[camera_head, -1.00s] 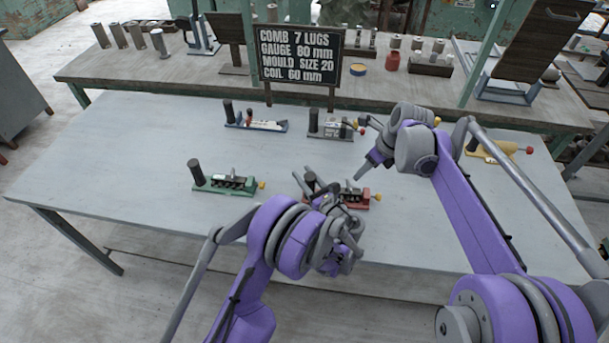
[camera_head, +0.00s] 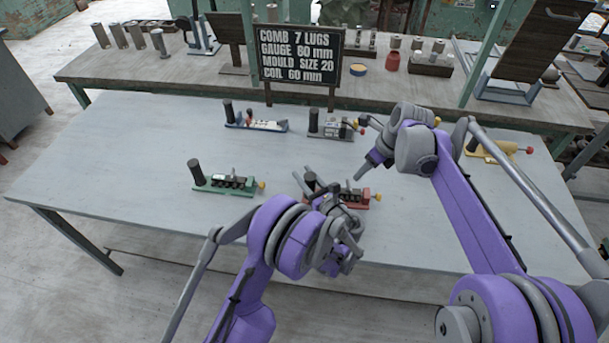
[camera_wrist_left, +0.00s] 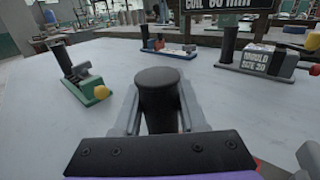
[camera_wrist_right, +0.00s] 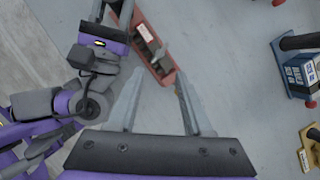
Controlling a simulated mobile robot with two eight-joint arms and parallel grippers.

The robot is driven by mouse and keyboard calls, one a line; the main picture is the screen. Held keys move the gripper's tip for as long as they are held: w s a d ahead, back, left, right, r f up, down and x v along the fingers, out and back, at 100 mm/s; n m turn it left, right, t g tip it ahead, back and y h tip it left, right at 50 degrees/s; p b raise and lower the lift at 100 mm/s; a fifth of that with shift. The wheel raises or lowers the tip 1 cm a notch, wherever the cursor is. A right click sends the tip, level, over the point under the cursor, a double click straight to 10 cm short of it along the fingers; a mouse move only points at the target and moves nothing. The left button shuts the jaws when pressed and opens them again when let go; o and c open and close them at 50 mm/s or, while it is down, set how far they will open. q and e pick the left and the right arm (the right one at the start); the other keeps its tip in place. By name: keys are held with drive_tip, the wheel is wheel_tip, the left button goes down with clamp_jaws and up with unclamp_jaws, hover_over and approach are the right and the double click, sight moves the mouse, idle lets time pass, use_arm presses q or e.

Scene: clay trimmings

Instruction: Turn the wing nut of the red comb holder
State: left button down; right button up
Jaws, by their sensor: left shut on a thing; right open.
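The red comb holder (camera_head: 357,202) lies on the grey table, partly hidden by my left wrist in the head view. In the right wrist view the red holder (camera_wrist_right: 143,38) shows with a small grey wing-shaped part, likely its wing nut (camera_wrist_right: 159,55), standing on it. My left gripper (camera_wrist_left: 158,100) is shut on a dark upright post (camera_wrist_left: 158,88), which appears to be the red holder's handle. My right gripper (camera_wrist_right: 157,92) is open and empty, above and to the right of the holder; its fingers (camera_head: 368,172) point down toward it in the head view.
A green holder (camera_head: 222,186) stands to the left. A blue holder (camera_head: 262,126) and a grey holder (camera_head: 330,131) stand behind, and a yellow holder (camera_head: 488,153) stands at right. A black sign (camera_head: 300,55) rises at the table's back. The left front tabletop is clear.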

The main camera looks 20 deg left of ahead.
sight(349, 186)
drive_tip(key=o, duration=0.4)
drive_tip(key=shift+w+a, duration=0.1)
drive_tip(key=shift+c, duration=0.2)
drive_tip(key=shift+o, duration=1.4)
drive_tip(key=shift+w+a+r+n, duration=0.2)
drive_tip(key=shift+a+n, duration=0.05)
drive_tip(key=shift+n, duration=0.55)
drive_tip(key=a+f+n+h, duration=0.1)
drive_tip(key=f+n, duration=0.2)
drive_tip(key=w+f+n+g+h, duration=0.1)
drive_tip(key=f+n, duration=0.2)
drive_tip(key=a+f+n+g+h, duration=0.1)
drive_tip(key=f+n, duration=0.2)
drive_tip(key=shift+w+a+f, duration=0.25)
drive_tip(key=shift+a, duration=0.1)
drive_tip(key=c, duration=1.4)
